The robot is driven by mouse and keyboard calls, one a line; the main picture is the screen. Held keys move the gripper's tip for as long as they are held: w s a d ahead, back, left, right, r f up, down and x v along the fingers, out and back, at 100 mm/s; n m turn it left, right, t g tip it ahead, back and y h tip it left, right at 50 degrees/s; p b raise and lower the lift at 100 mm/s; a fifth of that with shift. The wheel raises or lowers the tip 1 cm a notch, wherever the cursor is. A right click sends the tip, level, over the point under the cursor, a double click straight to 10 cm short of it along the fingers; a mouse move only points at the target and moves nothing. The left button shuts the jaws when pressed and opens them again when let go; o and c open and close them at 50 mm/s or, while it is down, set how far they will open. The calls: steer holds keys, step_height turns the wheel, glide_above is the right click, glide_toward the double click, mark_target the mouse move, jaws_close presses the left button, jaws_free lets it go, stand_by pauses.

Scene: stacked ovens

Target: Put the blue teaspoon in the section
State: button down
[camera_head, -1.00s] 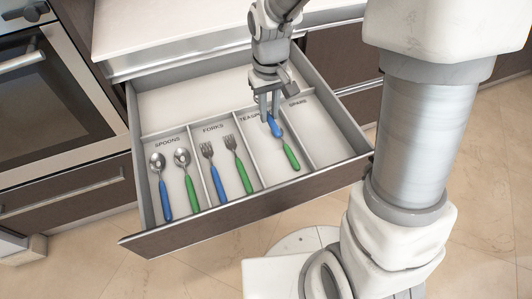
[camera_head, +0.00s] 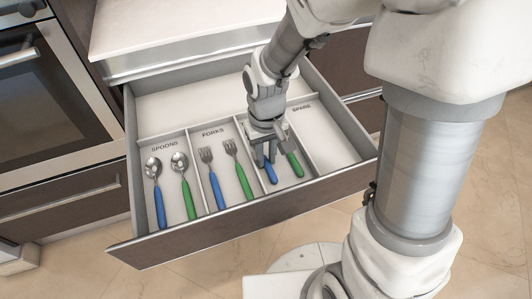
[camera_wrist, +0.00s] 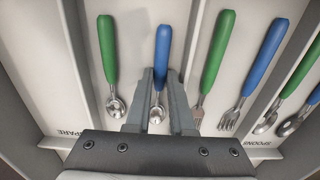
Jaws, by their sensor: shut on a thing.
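My gripper (camera_head: 268,160) is low in the third section of the drawer (camera_head: 186,214) in the head view, pointing down. It is shut on the blue teaspoon (camera_head: 271,175), whose handle end shows toward the drawer front. In the wrist view the fingers (camera_wrist: 160,76) are on either side of the blue teaspoon (camera_wrist: 163,42), around its neck; its bowl shows between them. The green teaspoon (camera_head: 295,164) lies beside it in the same section, partly hidden by my gripper. My arm hides that section's label. I cannot tell whether the blue teaspoon touches the floor.
Spoons (camera_head: 184,185) lie in the section labelled SPOONS, and forks (camera_head: 212,180) in FORKS. The SPARE section (camera_head: 325,135) at right is empty. Thin dividers (camera_wrist: 190,60) separate sections. The wide rear compartment (camera_head: 190,103) is empty. An oven (camera_head: 60,90) stands at left.

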mark_target(267, 161)
steer(key=shift+f, duration=0.1)
steer(key=c, duration=1.1)
jaws_free()
step_height(267, 161, up, 12)
steer(key=p, duration=0.5)
steer(key=s+d+r+m+t, duration=0.1)
steer(key=s+d+r+t, duration=0.1)
steer(key=s+d+r, duration=0.1)
steer(key=s+d+r+m+t, duration=0.1)
steer(key=s+d+r, duration=0.2)
steer(key=r, duration=0.3)
steer(key=s+d+r+m+t, duration=0.1)
steer(key=s+d+r+t, duration=0.1)
steer(key=s+d+r, duration=0.1)
steer(key=shift+s+d+r+t, duration=0.3)
steer(key=shift+d+r, duration=0.35)
steer(key=shift+d, duration=0.05)
